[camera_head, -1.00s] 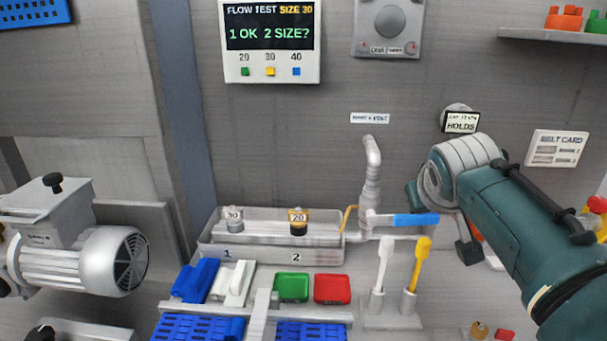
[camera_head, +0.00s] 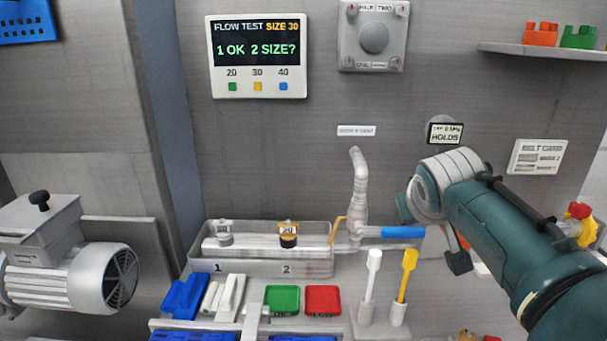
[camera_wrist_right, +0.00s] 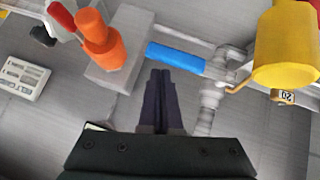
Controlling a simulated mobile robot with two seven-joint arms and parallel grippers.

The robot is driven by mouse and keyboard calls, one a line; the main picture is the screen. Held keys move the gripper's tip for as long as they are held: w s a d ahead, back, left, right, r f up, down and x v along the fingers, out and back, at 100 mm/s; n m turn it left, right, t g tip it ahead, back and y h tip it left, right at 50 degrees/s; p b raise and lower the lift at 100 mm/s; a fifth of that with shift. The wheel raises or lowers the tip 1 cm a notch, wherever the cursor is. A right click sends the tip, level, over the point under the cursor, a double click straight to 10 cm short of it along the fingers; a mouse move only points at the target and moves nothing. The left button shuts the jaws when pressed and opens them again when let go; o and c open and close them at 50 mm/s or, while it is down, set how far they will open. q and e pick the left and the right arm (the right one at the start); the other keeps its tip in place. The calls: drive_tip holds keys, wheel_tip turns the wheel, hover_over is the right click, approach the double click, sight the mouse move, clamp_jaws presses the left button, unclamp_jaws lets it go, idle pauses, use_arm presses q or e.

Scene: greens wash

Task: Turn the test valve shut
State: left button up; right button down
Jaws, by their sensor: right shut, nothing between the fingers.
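The test valve has a blue lever handle (camera_head: 403,232) that sticks out level to the right of an upright grey pipe (camera_head: 358,200) behind the trough. In the right wrist view the blue handle (camera_wrist_right: 175,57) lies just beyond the fingertips of my right gripper (camera_wrist_right: 162,74), with the valve body (camera_wrist_right: 217,68) to its right. The gripper is shut and empty. I cannot tell whether the fingertips touch the handle. In the head view my right arm reaches in from the right, and its fingers are hidden. My left gripper is not in view.
A metal trough (camera_head: 270,268) holds two fittings left of the valve. A white brush (camera_head: 371,280) and a yellow brush (camera_head: 406,275) stand upright below the handle. Green (camera_head: 282,299) and red (camera_head: 323,300) trays lie in front. A display (camera_head: 257,55) reads "1 OK 2 SIZE?".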

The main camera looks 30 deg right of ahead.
drive_tip(key=s+a+r+p, duration=0.4)
drive_tip(key=s+r, duration=0.2)
drive_tip(key=r, duration=0.4)
drive_tip(key=s+a+f+n+g+y, duration=0.35)
drive_tip(key=s+a+n+y, duration=0.35)
drive_tip(key=s+a, duration=1.1)
wheel_tip(320, 180, up, 33)
drive_tip(key=a+p, duration=0.1)
drive_tip(key=p, duration=3.3)
drive_tip(key=shift+w+a+r, duration=0.15)
drive_tip(key=shift+a+r, duration=0.05)
drive_tip(key=shift+a, duration=0.05)
